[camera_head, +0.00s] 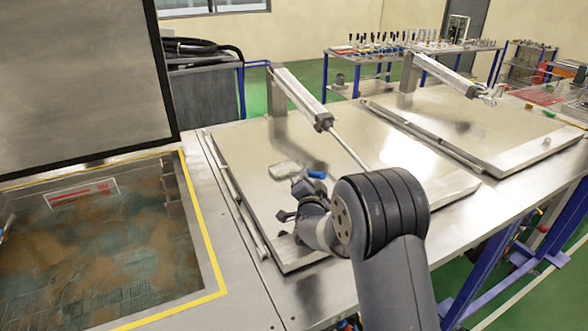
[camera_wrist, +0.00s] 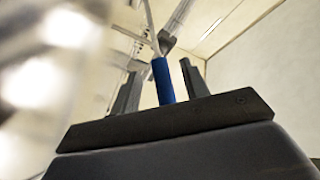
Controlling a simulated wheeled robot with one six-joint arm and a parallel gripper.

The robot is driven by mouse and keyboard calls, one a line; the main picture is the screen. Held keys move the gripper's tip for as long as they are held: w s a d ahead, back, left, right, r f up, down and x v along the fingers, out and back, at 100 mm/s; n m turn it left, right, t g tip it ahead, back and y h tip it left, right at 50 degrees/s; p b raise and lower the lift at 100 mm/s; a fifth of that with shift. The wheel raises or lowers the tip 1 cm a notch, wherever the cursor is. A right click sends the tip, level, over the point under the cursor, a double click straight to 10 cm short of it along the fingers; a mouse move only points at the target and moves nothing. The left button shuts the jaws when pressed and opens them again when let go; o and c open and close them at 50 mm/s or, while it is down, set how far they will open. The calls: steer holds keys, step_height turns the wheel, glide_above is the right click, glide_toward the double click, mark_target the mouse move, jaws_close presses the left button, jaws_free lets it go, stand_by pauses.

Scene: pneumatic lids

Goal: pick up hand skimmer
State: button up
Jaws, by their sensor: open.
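The hand skimmer has a pale flat head (camera_head: 285,170) and a blue handle (camera_head: 317,174). In the head view it is at the middle of the closed metal lid (camera_head: 375,150), just beyond my gripper (camera_head: 296,203). In the wrist view the blue handle (camera_wrist: 163,82) stands between the two dark fingers of my gripper (camera_wrist: 159,70). The fingers are apart, with a gap showing on each side of the handle. The handle's lower end is hidden behind the gripper body.
An open tank (camera_head: 100,235) with murky contents is at the left, its lid (camera_head: 75,85) raised. A pneumatic cylinder (camera_head: 300,97) and its rod slant over the closed lid. A second closed lid (camera_head: 470,125) lies to the right. A blurred pale shape fills the wrist view's left side.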

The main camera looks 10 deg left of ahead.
steer(key=shift+w+a+r, duration=0.1)
steer(key=shift+w, duration=1.05)
jaws_close()
